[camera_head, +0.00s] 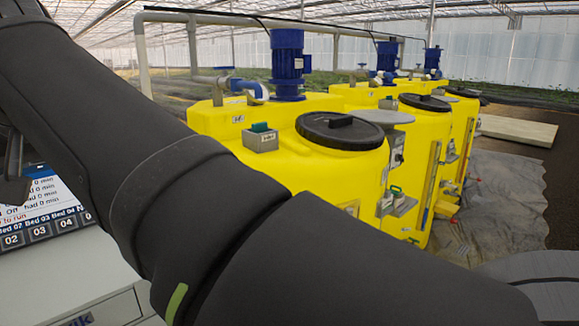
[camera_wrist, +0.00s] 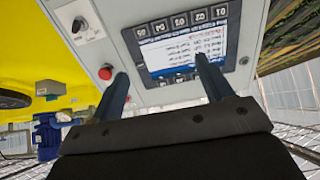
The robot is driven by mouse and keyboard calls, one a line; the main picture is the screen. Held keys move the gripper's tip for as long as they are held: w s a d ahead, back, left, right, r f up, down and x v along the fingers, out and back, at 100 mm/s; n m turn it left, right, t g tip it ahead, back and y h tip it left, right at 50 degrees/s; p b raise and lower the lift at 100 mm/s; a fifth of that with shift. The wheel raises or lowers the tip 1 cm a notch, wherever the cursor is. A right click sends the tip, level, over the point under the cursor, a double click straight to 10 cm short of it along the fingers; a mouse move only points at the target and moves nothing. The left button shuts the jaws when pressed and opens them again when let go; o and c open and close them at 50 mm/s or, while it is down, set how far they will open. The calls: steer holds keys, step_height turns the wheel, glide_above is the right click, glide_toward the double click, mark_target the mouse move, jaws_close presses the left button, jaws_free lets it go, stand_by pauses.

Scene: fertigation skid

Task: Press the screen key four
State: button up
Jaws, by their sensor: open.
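The control screen (camera_wrist: 195,45) shows upside down in the wrist view, in a dark frame on a light panel. Its lit display carries lines of text. Key four, marked 04 (camera_wrist: 160,26), is in the row of keys beyond the display. It also shows in the camera_head view (camera_head: 66,223) at the left, right of keys 02 and 03. My gripper (camera_wrist: 162,68) is open and empty, its two fingers apart and overlapping the screen's near side in the picture. The gap between fingertips and panel cannot be told. In the camera_head view my arm hides part of the screen.
A red button (camera_wrist: 105,73) and a rotary switch (camera_wrist: 78,23) sit on the panel beside the screen. Yellow tanks (camera_head: 320,160) with black lids and blue motors (camera_head: 288,63) stand behind my arm. A grey sheet (camera_head: 500,200) covers the floor at the right.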

jaws_close()
stand_by(1.4)
